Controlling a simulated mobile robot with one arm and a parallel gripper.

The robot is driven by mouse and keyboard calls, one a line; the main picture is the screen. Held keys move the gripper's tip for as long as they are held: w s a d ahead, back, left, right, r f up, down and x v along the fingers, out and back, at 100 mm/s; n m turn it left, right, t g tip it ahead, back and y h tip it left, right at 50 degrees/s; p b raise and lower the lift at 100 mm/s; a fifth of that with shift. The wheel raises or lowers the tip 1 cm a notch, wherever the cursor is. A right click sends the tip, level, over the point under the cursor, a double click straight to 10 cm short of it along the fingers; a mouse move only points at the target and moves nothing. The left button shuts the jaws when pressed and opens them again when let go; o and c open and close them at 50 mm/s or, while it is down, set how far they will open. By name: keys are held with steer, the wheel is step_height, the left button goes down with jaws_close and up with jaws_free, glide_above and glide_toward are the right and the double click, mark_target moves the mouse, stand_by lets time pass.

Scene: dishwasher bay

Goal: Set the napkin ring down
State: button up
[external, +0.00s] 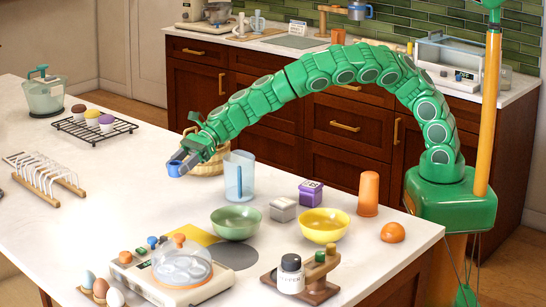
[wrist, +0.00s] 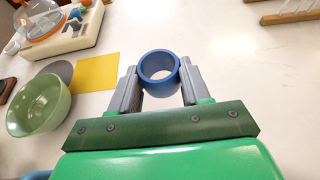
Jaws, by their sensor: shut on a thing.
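The napkin ring is a short blue ring (wrist: 159,83) seen end-on in the wrist view, with white counter showing through its hole. It also shows in the external view (external: 174,169). My gripper (wrist: 158,88) is shut on it, with one grey finger on each side. In the external view my gripper (external: 180,163) holds the ring over the white counter (external: 120,190), to the left of a clear jug. I cannot tell exactly how high above the counter the ring is.
A yellow square (wrist: 98,73) lies flat beside a grey disc (external: 238,256) and a green bowl (external: 236,224). The clear jug (external: 239,178) and a wicker basket (external: 208,164) stand close to my gripper. A toast rack (external: 45,176) is further left. Counter between is free.

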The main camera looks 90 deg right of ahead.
mark_target(183, 202)
steer(key=shift+f, duration=4.55)
steer(key=shift+f, duration=0.1)
steer(key=o, duration=1)
steer(key=shift+v, duration=6.05)
